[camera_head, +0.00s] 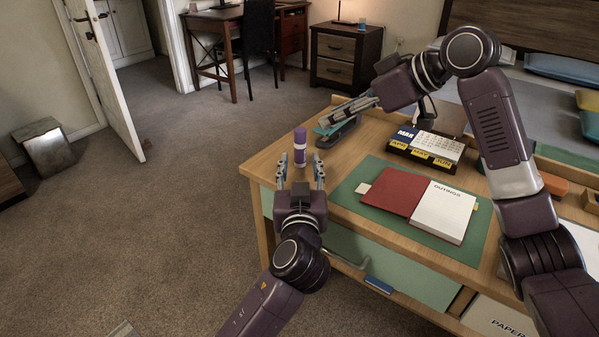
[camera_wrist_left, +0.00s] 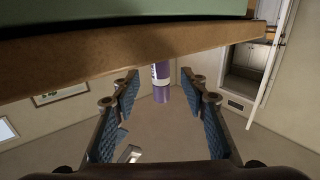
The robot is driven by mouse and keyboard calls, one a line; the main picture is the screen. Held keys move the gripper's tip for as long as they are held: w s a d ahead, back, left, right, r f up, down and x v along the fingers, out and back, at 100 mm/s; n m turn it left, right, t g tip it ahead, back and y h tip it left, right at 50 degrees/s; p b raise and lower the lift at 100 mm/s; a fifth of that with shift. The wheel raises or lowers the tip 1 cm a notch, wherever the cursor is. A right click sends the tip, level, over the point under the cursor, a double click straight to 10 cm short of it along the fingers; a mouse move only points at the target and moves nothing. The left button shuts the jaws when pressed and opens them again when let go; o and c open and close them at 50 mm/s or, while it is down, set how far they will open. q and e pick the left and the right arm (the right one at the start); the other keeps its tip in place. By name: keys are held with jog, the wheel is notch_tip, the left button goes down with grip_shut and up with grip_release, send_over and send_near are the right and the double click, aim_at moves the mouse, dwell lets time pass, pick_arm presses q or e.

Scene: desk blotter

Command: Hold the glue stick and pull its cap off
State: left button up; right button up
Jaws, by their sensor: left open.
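The glue stick (camera_head: 300,147) stands upright near the desk's left corner. It is purple with a white band, and its purple cap (camera_head: 300,134) is on top. My left gripper (camera_head: 300,172) is open and empty, its fingers pointing at the glue stick from the near side. In the left wrist view the glue stick (camera_wrist_left: 161,82) shows beyond and between the open fingers (camera_wrist_left: 161,88), partly hidden by the desk edge. My right gripper (camera_head: 347,112) is over the back of the desk, right of the glue stick; its finger gap is unclear.
A teal and dark object, perhaps a stapler (camera_head: 338,133), lies under my right gripper. A calendar (camera_head: 428,146) stands to its right. A red and white open book (camera_head: 420,204) lies on the green blotter (camera_head: 362,206). The wooden desk edge (camera_wrist_left: 130,52) is close to my left gripper.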

aim_at(300, 154)
pick_arm(q)
jog(key=shift+w, duration=2.15)
grip_shut()
pick_arm(e)
jog(key=a+f+m+h, duration=0.2)
jog(key=a+m+h, duration=0.1)
jog(key=w+a+f+m+h, duration=0.1)
jog(key=a+m, duration=0.1)
jog(key=shift+w+a, duration=0.1)
pick_arm(q)
jog(key=shift+a, duration=0.1)
pick_arm(e)
jog(key=shift+w+a+m+t+h, duration=0.1)
jog(key=shift+a+m+t+h, duration=0.3)
jog(key=shift+m+h, duration=0.3)
jog(key=shift+w+a+r+m+t+h, duration=0.15)
jog(key=shift+a+m+t+h, duration=0.3)
jog(key=shift+m+h, duration=0.55)
jog(key=shift+w+m, duration=0.15)
jog(key=shift+m, duration=0.15)
jog(key=shift+x, duration=2.85)
